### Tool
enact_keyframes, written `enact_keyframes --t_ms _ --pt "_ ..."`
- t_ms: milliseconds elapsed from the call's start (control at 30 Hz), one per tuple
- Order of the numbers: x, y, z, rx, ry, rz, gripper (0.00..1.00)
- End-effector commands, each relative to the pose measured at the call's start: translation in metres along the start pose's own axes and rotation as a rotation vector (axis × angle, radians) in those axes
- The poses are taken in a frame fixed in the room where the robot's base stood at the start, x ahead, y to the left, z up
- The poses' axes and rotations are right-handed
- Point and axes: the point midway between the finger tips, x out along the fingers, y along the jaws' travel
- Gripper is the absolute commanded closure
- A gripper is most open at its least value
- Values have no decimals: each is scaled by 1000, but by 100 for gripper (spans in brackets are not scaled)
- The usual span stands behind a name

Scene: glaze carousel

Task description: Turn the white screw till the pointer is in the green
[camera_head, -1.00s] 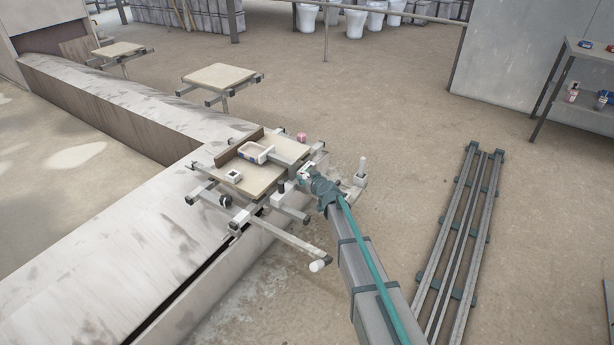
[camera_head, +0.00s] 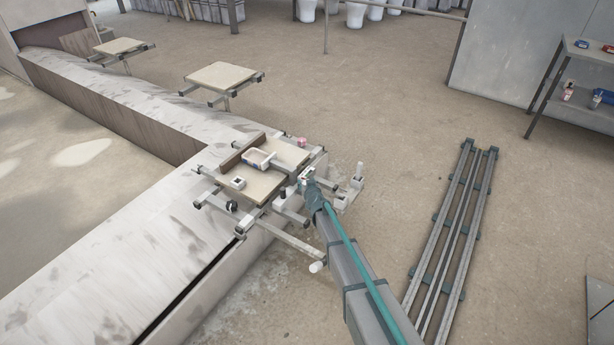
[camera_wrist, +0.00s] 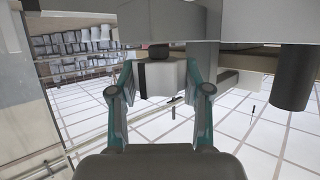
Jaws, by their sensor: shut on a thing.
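My gripper (camera_head: 307,180) is at the right side of the carriage (camera_head: 262,188) with boards on the kiln-like track. In the wrist view my gripper (camera_wrist: 160,80) has its two teal fingers on either side of a white block-like knob with a dark stripe (camera_wrist: 166,76), and is shut on it. This looks like the white screw; it sits under a grey beam. In the head view the arm's end hides it. A small white box with a dark face (camera_head: 238,183) is on the carriage's near board. No pointer or green zone can be made out.
A grey block (camera_wrist: 250,25) and a dark cylinder (camera_wrist: 293,78) hang close at the right in the wrist view. White posts (camera_head: 357,172) stand right of the carriage. A bar with a white end (camera_head: 317,266) sticks out toward me. Floor rails (camera_head: 450,230) lie at right.

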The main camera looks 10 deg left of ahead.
Motion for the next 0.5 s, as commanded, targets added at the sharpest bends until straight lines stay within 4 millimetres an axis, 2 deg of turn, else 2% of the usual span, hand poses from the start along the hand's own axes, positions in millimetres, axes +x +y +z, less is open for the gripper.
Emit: enact_keyframes --t_ms 33,500 --pt "1 1 -11 3 2 11 87" --pt "0 0 -13 36 11 87 87"
